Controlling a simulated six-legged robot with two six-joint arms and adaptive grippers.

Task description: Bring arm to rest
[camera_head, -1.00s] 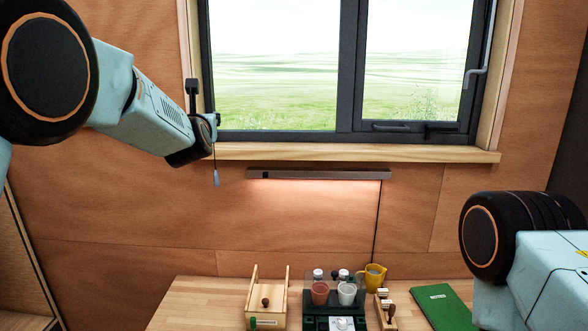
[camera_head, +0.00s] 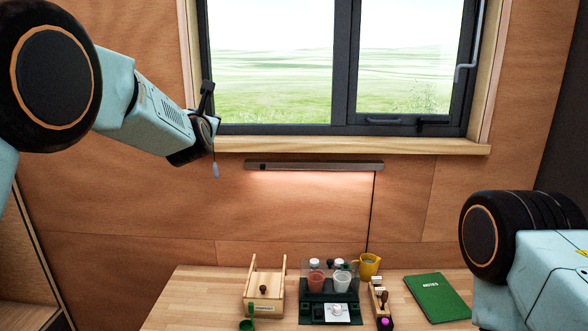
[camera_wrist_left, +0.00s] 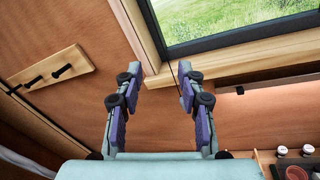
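My left arm (camera_head: 150,110) reaches in from the left in the head view, raised, with its wrist by the lower left corner of the window. My left gripper (camera_wrist_left: 157,85) shows in the left wrist view with its two fingers apart and nothing between them that I can see held. A thin pull cord with a grey end piece (camera_head: 215,171) hangs beside that wrist in the head view. Whether the cord touches the gripper I cannot tell. My right arm (camera_head: 540,265) is at the lower right of the head view; its gripper is out of view.
The window (camera_head: 335,65) and wooden sill (camera_head: 350,145) are close to my left wrist. A lit lamp bar (camera_head: 315,166) is below. The desk (camera_head: 195,300) holds a wooden box (camera_head: 262,290), cups, a yellow jug (camera_head: 369,267) and a green notebook (camera_head: 436,296). A peg rail (camera_wrist_left: 50,75) is on the wall.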

